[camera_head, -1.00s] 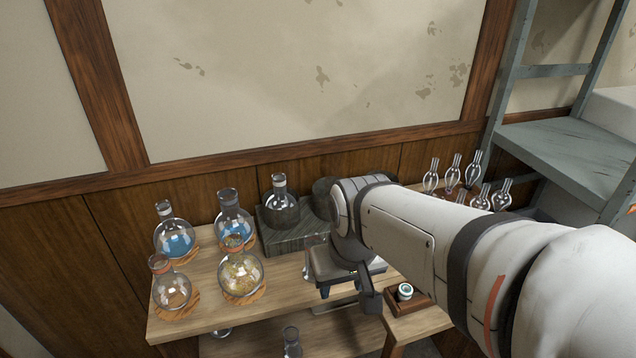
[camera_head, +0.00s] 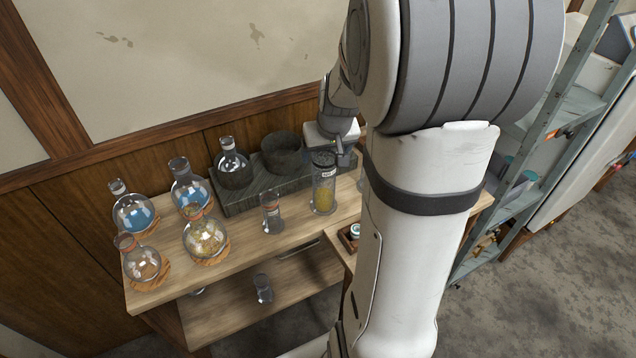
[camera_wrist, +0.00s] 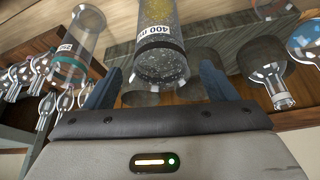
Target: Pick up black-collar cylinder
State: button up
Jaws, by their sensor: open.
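The black-collar cylinder (camera_head: 324,190) stands upright on the wooden table, with yellow contents, a white label and a dark collar near its top. In the wrist view the cylinder (camera_wrist: 158,42) shows its 400 ml label and dark collar. My gripper (camera_wrist: 161,72) is open, with one finger on each side of the cylinder's collar end. Gaps seem to show on both sides, and I cannot tell how deep the cylinder sits between the fingers. In the head view my gripper is at the cylinder's top, partly hidden by my arm.
A green-collar cylinder (camera_wrist: 80,45) stands close by in the wrist view. Behind are a dark block (camera_head: 240,200) and a round-bottom flask (camera_head: 232,160). Several flasks on cork rings fill the table's left.

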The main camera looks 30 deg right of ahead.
jog(key=shift+x, duration=1.4)
jog(key=shift+r, duration=0.1)
jog(key=shift+c, duration=0.2)
jog(key=c, duration=1.5)
